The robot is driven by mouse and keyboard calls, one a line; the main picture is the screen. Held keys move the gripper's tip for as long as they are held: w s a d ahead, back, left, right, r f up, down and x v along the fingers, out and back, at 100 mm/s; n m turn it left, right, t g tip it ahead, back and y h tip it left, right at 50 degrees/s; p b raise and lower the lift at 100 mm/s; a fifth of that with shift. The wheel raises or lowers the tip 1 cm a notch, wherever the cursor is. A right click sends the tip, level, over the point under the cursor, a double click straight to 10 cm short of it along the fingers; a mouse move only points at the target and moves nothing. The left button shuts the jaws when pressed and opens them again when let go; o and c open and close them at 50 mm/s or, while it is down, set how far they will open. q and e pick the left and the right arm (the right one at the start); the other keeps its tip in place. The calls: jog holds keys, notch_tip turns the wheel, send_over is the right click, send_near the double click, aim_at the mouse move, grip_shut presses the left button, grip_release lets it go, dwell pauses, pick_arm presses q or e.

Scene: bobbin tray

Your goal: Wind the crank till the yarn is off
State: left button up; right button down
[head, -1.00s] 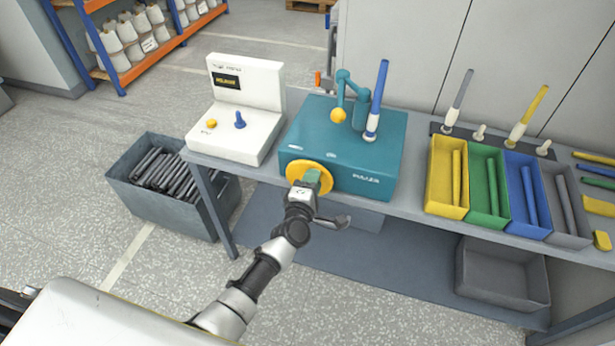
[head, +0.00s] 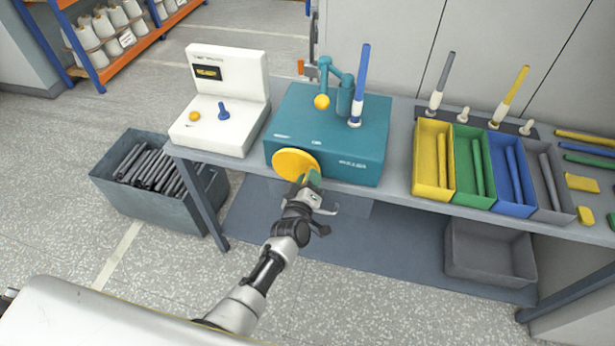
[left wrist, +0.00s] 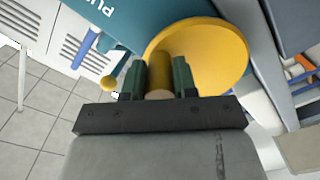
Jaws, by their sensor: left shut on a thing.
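The teal winding machine (head: 330,125) stands on the bench, with a yellow crank wheel (head: 289,161) on its front. My left gripper (head: 312,178) is at the lower right of the wheel. In the left wrist view, its green fingers (left wrist: 159,78) close on both sides of the yellow crank handle (left wrist: 175,45), which stands out from the wheel. A blue tube (head: 361,78) stands upright in a white holder on top of the machine, beside a teal arm with a yellow ball (head: 322,102). I cannot tell how much yarn is on the tube. My right gripper is out of view.
A white console (head: 218,135) with a blue lever stands left of the machine. Yellow, green, blue and grey trays (head: 433,190) sit to its right, with tubes on pegs behind. A grey bin (head: 165,205) of dark tubes is on the floor at left.

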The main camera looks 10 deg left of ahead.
pick_arm(q)
jog(key=shift+f+m, duration=0.25)
jog(key=shift+m, duration=0.25)
jog(key=o, duration=0.9)
jog(key=s, duration=1.1)
jog(key=shift+a+b, duration=0.1)
jog(key=shift+b, duration=0.25)
